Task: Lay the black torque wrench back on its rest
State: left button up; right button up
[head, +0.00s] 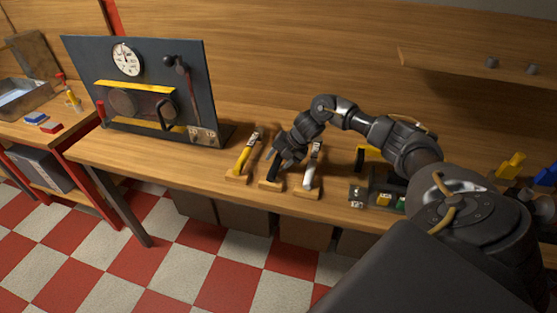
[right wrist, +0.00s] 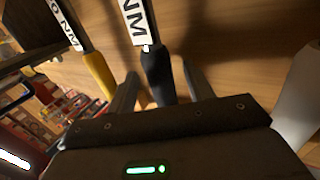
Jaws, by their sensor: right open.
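The black torque wrench (head: 274,168) is at its wooden rest (head: 270,186), between the yellow wrench and the white wrench on the bench. In the right wrist view its black handle (right wrist: 158,78) and white "NM" label show. My right gripper (head: 281,158) is open at the black wrench and hides part of it from the head. In the right wrist view the gripper's fingers (right wrist: 161,76) stand apart on either side of the handle. I cannot tell whether either finger touches it. My left gripper is not in view.
The yellow wrench (head: 243,155) stands close on the left and the white wrench (head: 311,170) close on the right, each at a wooden rest. A dark panel with a gauge (head: 126,59) stands further left. Small coloured items (head: 384,199) lie right of the white wrench.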

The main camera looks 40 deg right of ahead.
jog(key=b+v, duration=0.1)
jog(key=v, duration=0.9)
jog(key=shift+s+r, duration=0.15)
jog(key=shift+r, duration=0.15)
